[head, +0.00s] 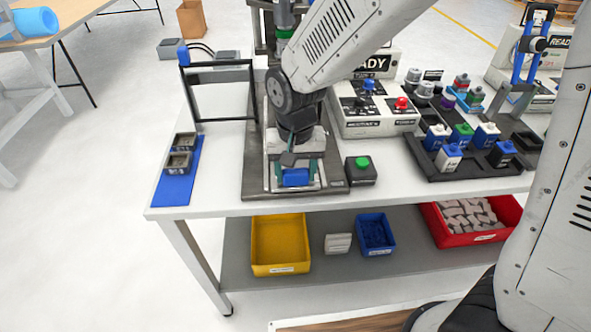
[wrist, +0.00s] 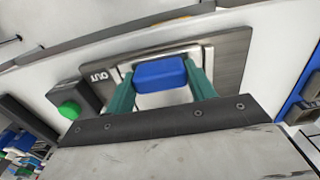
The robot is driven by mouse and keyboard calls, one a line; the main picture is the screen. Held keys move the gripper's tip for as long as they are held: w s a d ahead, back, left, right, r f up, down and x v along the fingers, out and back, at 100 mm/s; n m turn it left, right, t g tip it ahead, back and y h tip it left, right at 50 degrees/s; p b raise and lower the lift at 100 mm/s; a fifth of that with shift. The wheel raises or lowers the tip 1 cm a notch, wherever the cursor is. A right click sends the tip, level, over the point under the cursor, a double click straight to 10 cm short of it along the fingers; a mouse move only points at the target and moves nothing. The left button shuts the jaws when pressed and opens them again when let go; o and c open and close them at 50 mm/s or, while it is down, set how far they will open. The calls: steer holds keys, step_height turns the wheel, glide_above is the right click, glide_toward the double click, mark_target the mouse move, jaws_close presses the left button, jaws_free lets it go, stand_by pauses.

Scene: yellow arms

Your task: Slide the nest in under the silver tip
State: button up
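The blue block (head: 296,178) sits at the front end of the silver slide rails on a dark base plate (head: 256,188); I take it to be the nest's handle. It also shows in the wrist view (wrist: 160,75), near the "OUT" label (wrist: 99,76). My gripper (head: 293,176) points down over it, with teal fingers on either side of the block. It looks open in the head view, with a small gap left of the block. In the wrist view (wrist: 160,82) the fingers look close to the block's sides. My arm hides the rest of the nest and the silver tip.
A box with a green button (head: 362,170) stands just right of the base plate. A control box (head: 374,122) is behind it. A black frame (head: 218,92) and a blue mat (head: 178,190) with two dark parts are left.

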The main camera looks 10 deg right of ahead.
steer(key=c, duration=0.5)
steer(key=w, duration=1.9)
steer(key=shift+w+d, duration=0.2)
steer(key=shift+d, duration=0.15)
steer(key=shift+c, duration=0.2)
steer(key=shift+r, duration=0.1)
steer(key=shift+w, duration=0.1)
steer(key=o, duration=1.4)
step_height(320, 180, up, 8)
